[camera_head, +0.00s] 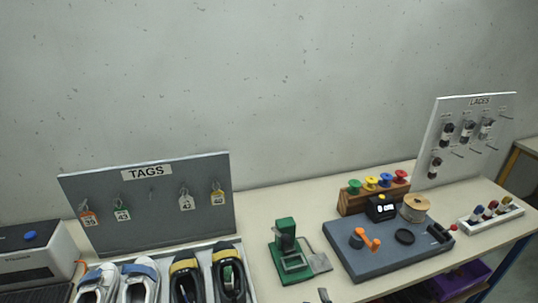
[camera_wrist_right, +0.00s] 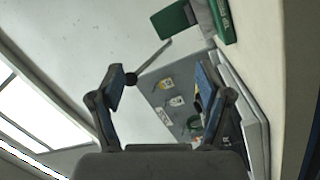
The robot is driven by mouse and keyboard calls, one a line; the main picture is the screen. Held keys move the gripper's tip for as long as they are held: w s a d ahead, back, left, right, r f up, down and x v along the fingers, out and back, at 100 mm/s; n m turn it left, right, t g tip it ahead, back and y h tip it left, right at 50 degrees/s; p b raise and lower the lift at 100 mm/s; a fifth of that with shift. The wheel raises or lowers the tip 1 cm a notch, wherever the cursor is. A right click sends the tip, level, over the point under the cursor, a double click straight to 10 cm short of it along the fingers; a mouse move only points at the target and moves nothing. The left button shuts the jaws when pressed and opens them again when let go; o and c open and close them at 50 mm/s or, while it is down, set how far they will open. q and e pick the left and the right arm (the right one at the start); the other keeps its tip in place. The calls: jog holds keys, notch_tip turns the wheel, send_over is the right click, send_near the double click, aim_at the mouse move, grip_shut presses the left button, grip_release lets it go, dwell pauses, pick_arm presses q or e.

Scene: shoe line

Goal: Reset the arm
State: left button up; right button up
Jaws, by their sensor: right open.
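My right gripper (camera_wrist_right: 162,88) is open in the right wrist view, with its two fingers spread apart and nothing between the fingertips. Behind it show the tags board (camera_wrist_right: 160,85) and the pale wall. In the head view only a small dark tip shows at the bottom edge, and I cannot tell what it belongs to. My left gripper is not in view.
The tags board (camera_head: 150,233) stands behind a tray of shoes (camera_head: 187,280). A green press (camera_head: 287,245), a grey winding station (camera_head: 385,250) and a laces board (camera_head: 460,135) line the table. A printer (camera_head: 30,255) stands left. Some table before the wall is clear.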

jog(key=s+d+f+m+g+h, duration=0.2)
jog(key=s+d+f+m+g, duration=0.15)
jog(key=s+f, duration=0.3)
jog(key=s+d+f+m+g+h, duration=0.1)
jog(key=s+d+f+m+g, duration=0.2)
jog(key=s+f+m+g, duration=0.3)
jog(key=s+d+f+m+g, duration=0.1)
jog(key=s+f+m+g, duration=0.35)
jog(key=s, duration=1.05)
jog(key=s+f+n+g, duration=0.1)
jog(key=s+f, duration=0.1)
jog(key=f, duration=1.4)
jog(key=s+f+n+g, duration=0.1)
jog(key=s+f, duration=0.2)
jog(key=f, duration=1.2)
jog(key=shift+f+g+y, duration=0.3)
jog(key=shift+f, duration=0.1)
jog(key=shift+s+d, duration=0.15)
